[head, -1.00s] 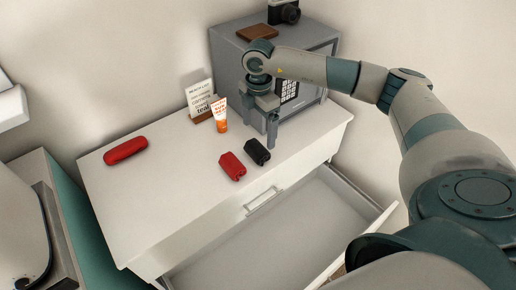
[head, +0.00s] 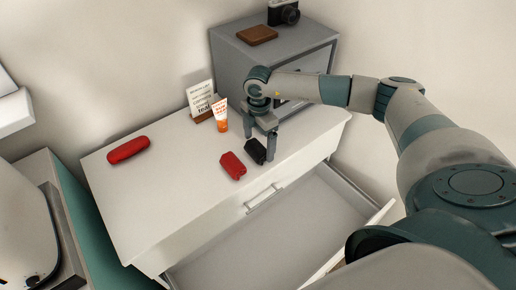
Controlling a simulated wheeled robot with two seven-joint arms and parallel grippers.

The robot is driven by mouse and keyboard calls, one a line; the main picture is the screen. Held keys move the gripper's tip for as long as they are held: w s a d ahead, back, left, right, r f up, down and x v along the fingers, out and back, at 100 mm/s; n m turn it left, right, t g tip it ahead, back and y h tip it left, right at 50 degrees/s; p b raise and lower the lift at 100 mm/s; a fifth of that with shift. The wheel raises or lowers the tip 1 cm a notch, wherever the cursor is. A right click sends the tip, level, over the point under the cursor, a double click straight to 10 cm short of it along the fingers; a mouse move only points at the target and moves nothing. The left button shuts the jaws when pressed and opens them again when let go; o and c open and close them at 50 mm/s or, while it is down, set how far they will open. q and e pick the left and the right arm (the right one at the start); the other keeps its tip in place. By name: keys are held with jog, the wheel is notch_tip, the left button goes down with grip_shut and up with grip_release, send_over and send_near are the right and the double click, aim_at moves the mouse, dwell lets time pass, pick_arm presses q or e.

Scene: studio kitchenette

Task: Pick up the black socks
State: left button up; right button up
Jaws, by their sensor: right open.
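The black socks (head: 256,151), a small dark roll, lie on the white dresser top near its front edge. My right gripper (head: 259,143) is open and points down right at the black socks. One finger shows on their right side and the other at their far left side. I cannot tell whether the fingers touch them. My left gripper is not in view.
A red sock roll (head: 232,166) lies just left of the black socks. A sunscreen tube (head: 220,115), a list card (head: 200,100) and a red case (head: 128,149) stand or lie on the dresser. A grey safe (head: 228,62) is behind. The drawer (head: 270,235) is open and looks empty.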

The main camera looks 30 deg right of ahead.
aim_at(259, 145)
jog(key=shift+f+p, duration=0.35)
jog(key=shift+f, duration=1.15)
jog(key=shift+d, duration=0.1)
jog(key=c, duration=1.1)
